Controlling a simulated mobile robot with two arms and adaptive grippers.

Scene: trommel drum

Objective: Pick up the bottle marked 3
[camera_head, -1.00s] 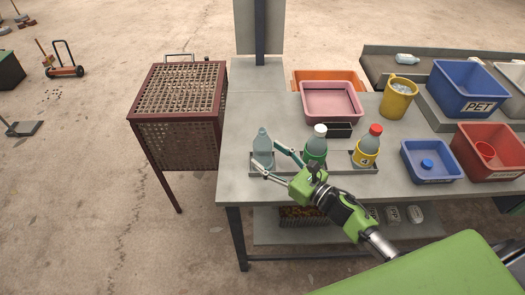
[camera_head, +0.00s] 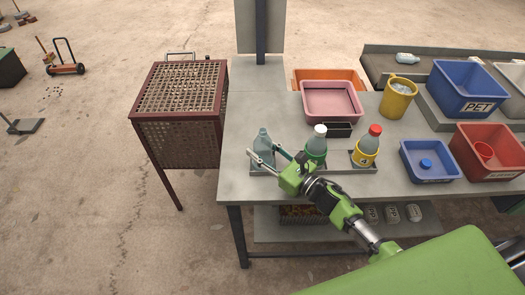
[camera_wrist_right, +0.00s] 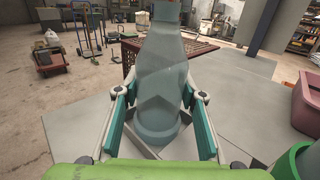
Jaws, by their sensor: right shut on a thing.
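A clear bottle without a cap (camera_head: 263,137) stands upright at the left end of the grey tray (camera_head: 340,169) on the table. No number shows on it. My right gripper (camera_head: 262,149) has one finger on each side of this bottle and is shut on it. In the right wrist view, the bottle (camera_wrist_right: 160,75) is between the two teal finger pads, with its base at the tray. I cannot tell whether it is lifted. A bottle with a white cap and green label (camera_head: 316,146) and a red-capped bottle marked 4 (camera_head: 367,146) stand to its right. My left gripper is not in view.
A pink tub (camera_head: 331,101), yellow jug (camera_head: 398,98), blue tray (camera_head: 430,160), red bin (camera_head: 490,150) and blue PET bin (camera_head: 466,89) stand around the bottles. A rusty mesh cage (camera_head: 180,95) is left of the table. The table's left front is bare.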

